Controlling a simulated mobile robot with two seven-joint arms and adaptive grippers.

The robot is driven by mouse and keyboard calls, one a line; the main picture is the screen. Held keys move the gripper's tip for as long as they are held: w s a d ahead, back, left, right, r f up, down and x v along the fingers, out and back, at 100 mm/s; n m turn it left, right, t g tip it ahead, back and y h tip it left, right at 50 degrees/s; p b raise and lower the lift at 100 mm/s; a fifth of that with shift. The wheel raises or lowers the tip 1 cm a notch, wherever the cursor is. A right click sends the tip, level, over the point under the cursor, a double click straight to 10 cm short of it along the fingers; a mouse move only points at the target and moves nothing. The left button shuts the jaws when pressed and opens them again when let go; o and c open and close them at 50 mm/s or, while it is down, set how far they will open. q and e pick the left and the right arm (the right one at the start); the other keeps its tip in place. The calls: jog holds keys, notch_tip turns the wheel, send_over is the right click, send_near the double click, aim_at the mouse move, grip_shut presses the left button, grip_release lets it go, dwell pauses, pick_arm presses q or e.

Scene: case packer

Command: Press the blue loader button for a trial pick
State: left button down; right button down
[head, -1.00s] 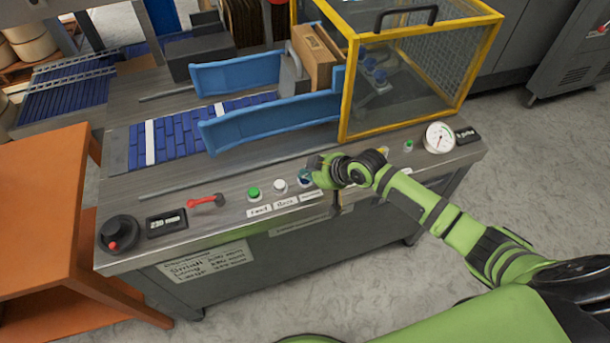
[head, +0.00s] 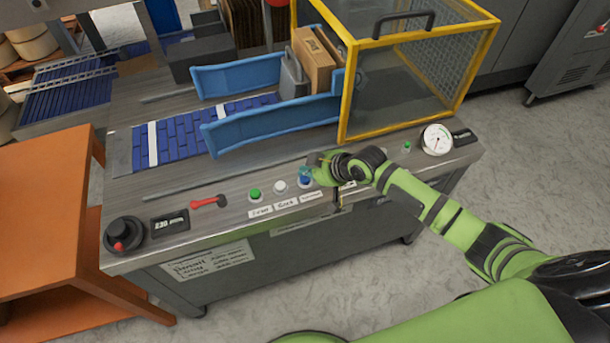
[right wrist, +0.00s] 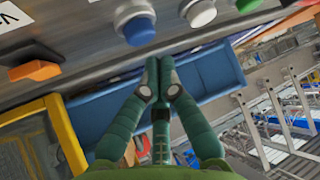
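The blue button (head: 305,182) is at the right end of a row on the machine's front panel, beside a white button (head: 280,187) and a green button (head: 254,194). My right gripper (head: 310,172) is right at the blue button and partly covers it. In the right wrist view its fingers (right wrist: 160,77) are together, with nothing between them. There the blue button (right wrist: 136,25) shows just beyond the fingertips, a little to the left. Whether the fingertips touch it cannot be told. My left gripper is not in view.
A red lever (head: 209,202) and a black knob (head: 122,234) are left on the panel; a gauge (head: 436,139) is at the right. Behind are blue guide rails (head: 270,127), a brown carton (head: 313,63) and a yellow-framed cage (head: 343,95). An orange table (head: 40,215) stands left.

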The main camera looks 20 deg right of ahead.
aim_at(307, 180)
jog(key=shift+r+p, duration=1.95)
jog(key=shift+r, duration=0.35)
jog(key=shift+f, duration=0.1)
